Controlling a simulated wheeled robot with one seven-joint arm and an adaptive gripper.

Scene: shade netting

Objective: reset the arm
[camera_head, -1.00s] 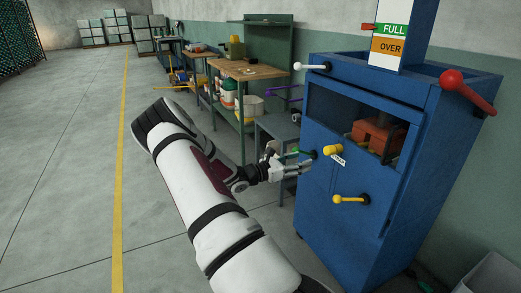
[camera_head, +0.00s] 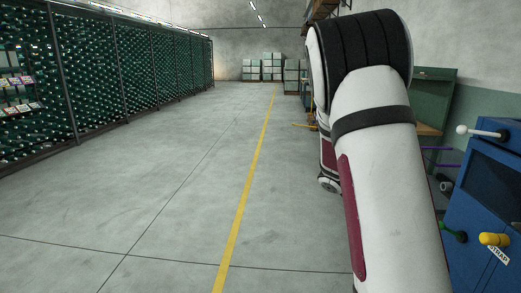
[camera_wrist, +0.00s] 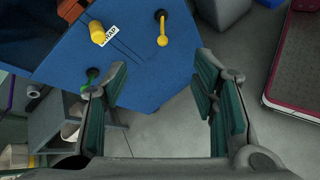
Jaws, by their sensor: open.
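My gripper (camera_wrist: 160,100) is open and empty in the wrist view, its two green-padded fingers wide apart with grey floor and part of the blue cabinet beyond them. In the head view my arm is folded up on the right side, and the gripper itself does not show there. The blue cabinet (camera_head: 480,215) stands at the right edge of the head view and also shows in the wrist view (camera_wrist: 130,50). A yellow knob (camera_wrist: 98,32) with a STRAP label, a yellow-handled lever (camera_wrist: 162,38) and a green handle (camera_wrist: 90,80) are on it.
A white-knobbed lever (camera_head: 480,132) sticks out from the cabinet's top. A green-backed workbench (camera_head: 432,100) stands behind my arm. Tall racks (camera_head: 140,70) line the left wall, and stacked boxes (camera_head: 272,67) stand at the back. The floor with the yellow line (camera_head: 250,180) is clear.

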